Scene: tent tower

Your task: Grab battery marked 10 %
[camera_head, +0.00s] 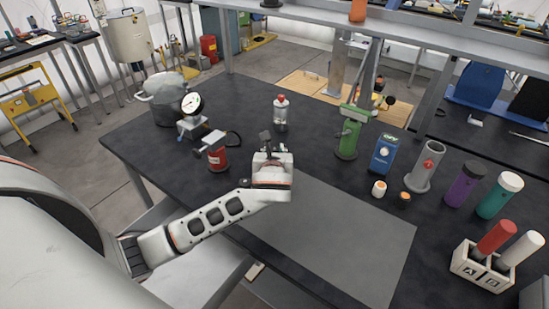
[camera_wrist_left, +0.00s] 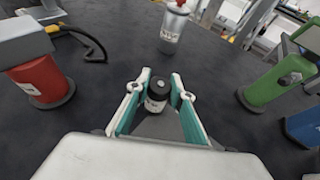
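In the left wrist view a small black-topped cylinder with a pale label, which looks like a battery (camera_wrist_left: 157,92), stands upright between the teal-padded fingers of my left gripper (camera_wrist_left: 160,84). The fingers look open on both sides of it; I cannot tell whether they touch it. Its marking is too small to read. In the head view my left gripper (camera_head: 265,142) is low over the dark table, and the battery is hidden there. Two other small cylinders, one white and orange (camera_head: 379,188) and one black and orange (camera_head: 404,198), stand to the right. My right gripper is not seen.
On the dark table (camera_head: 330,240), a red-based gauge stand (camera_head: 217,152) is left and a clear bottle (camera_head: 281,110) behind my left gripper. To the right are a green stand (camera_head: 350,132), a blue device (camera_head: 384,154), several cylinders and a white holder (camera_head: 484,270). The front middle is clear.

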